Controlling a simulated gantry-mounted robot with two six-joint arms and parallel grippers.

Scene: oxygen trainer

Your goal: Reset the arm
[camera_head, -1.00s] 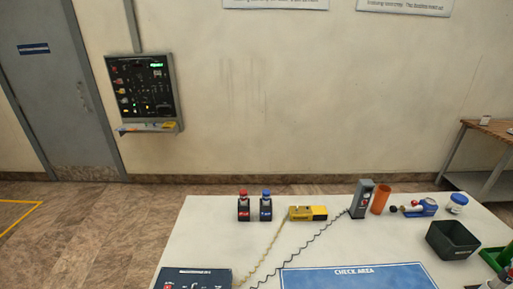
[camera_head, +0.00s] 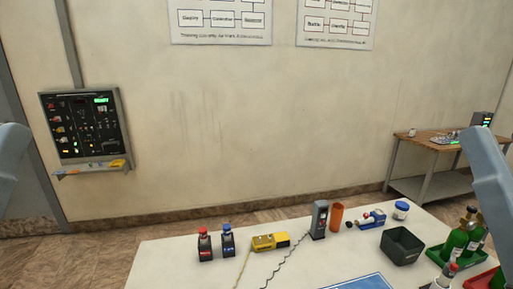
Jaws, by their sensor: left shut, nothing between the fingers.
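My left arm (camera_head: 12,165) shows as a grey-blue shape cut off by the left edge, well apart from the table. My left gripper is shut with nothing in it, though its fingertips cannot be made out. My right arm (camera_head: 490,175) comes down at the right edge in front of the wooden bench and near the bottles. The right gripper is not visible. Neither arm is seen touching anything.
A panel (camera_head: 85,125) hangs on the wall.

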